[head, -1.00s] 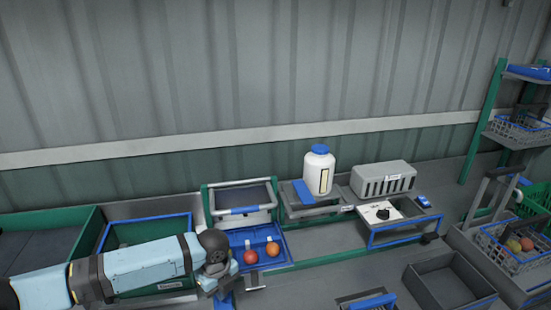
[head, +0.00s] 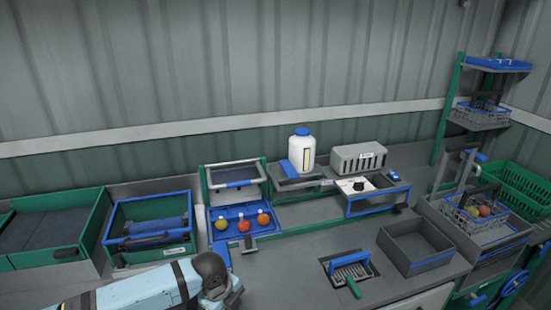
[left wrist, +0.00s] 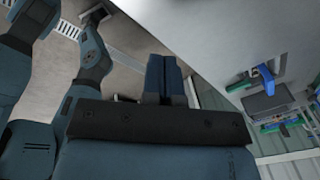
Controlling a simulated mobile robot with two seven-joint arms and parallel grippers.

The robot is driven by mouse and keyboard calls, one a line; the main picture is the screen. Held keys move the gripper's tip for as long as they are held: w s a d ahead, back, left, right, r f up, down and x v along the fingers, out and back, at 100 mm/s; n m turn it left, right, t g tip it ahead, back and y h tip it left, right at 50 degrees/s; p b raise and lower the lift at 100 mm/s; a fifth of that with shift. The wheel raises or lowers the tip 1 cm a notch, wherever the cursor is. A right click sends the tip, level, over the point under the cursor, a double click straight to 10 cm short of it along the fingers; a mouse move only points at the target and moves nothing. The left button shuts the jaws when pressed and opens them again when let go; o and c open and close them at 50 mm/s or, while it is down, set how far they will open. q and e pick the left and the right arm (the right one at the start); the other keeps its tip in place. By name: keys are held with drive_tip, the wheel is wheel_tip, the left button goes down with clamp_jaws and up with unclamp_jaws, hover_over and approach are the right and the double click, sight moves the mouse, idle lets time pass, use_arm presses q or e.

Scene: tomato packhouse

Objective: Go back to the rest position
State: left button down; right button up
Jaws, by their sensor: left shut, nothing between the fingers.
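My left arm comes in at the lower left of the head view, and its wrist (head: 222,290) is low at the bottom edge, in front of the bench. The fingers are cut off or hidden there. In the left wrist view my left gripper (left wrist: 165,62) is shut, with its two blue fingers together and nothing between them. A blue tray (head: 232,211) on the bench holds a yellow-green tomato (head: 221,223), a red one (head: 243,226) and an orange one (head: 263,219). My wrist is nearer than the tray and apart from it. My right gripper is not in view.
A green bin (head: 115,215) with a blue rim stands left of the tray. A white bottle (head: 301,155), a grey slotted box (head: 360,158) and a dial unit (head: 357,186) stand behind. A green-handled scoop (head: 352,286) and an open grey box (head: 384,241) are at right.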

use_arm(q)
drive_tip(key=s+d+f+n+t+h, duration=0.4)
drive_tip(key=s+d+n+h, duration=0.1)
drive_tip(key=s+d+n, duration=0.35)
drive_tip(key=s+a+f+n+t+y, duration=0.2)
drive_tip(key=s+a+n+t, duration=0.1)
drive_tip(key=s+a+n, duration=0.3)
drive_tip(key=s+a+f+n+t+y, duration=0.2)
drive_tip(key=s+a+n, duration=0.5)
drive_tip(key=a, duration=0.4)
drive_tip(key=shift+s+f+n+t, duration=0.15)
drive_tip(key=shift+f+n+t, duration=0.25)
drive_tip(key=shift+t, duration=0.2)
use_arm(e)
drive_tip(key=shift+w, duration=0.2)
use_arm(q)
drive_tip(key=c, duration=1.8)
unclamp_jaws()
